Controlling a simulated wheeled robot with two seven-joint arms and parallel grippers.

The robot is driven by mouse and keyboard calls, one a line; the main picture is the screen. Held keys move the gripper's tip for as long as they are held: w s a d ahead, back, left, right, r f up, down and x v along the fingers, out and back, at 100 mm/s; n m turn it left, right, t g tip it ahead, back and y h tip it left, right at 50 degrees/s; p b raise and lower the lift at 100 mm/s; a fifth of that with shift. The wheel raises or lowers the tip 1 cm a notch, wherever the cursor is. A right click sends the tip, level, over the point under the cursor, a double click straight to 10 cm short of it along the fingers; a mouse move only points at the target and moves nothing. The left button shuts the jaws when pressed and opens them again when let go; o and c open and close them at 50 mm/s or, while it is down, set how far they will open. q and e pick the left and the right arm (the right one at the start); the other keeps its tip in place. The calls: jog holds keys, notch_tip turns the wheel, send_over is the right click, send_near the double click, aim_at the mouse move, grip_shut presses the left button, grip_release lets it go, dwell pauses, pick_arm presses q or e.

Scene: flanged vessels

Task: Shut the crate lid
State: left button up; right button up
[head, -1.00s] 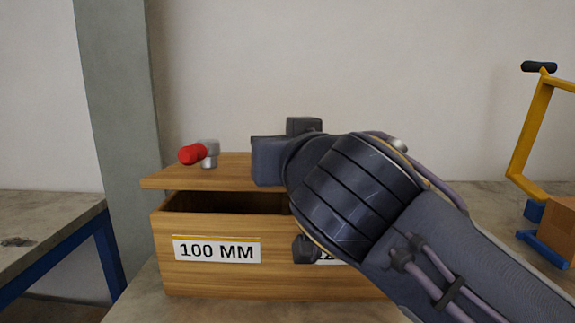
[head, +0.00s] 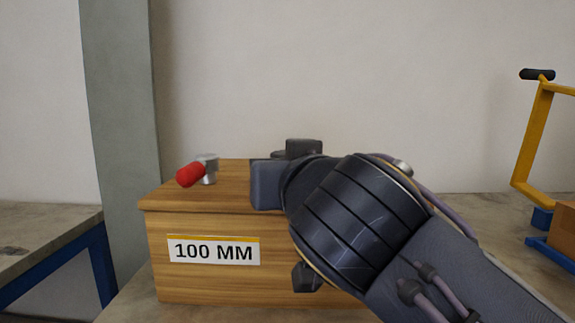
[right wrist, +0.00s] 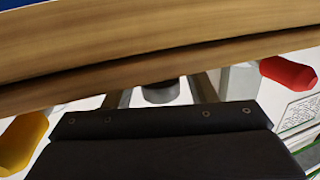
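The wooden crate (head: 200,285) with a "100 MM" label stands on the bench in the head view. Its wooden lid (head: 228,188) lies flat over the top, with no gap showing along the visible front edge. The right part of crate and lid is hidden behind my right arm. My right gripper is at the lid; its fingertips are hidden in the head view. In the right wrist view, wooden edges (right wrist: 150,60) with a dark line between them cross in front of the finger ends, so their grip cannot be told. My left gripper is out of view.
A red-handled metal fitting (head: 197,172) is on the lid's left. A yellow frame with a black grip (head: 532,130) stands at the right beside a brown box (head: 563,228). A blue-framed bench (head: 50,235) is at the left. A red handle (right wrist: 288,73) and yellow handle (right wrist: 22,140) show in the wrist view.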

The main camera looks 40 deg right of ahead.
jog(key=shift+o, duration=0.6)
jog(key=shift+r, duration=0.15)
jog(key=shift+s, duration=0.15)
jog(key=shift+s+a+r, duration=0.15)
jog(key=shift+s+a, duration=0.05)
jog(key=shift+s, duration=0.05)
jog(key=p+v, duration=0.1)
jog(key=v, duration=0.6)
jog(key=shift+f+p, duration=0.2)
jog(key=shift+p, duration=0.2)
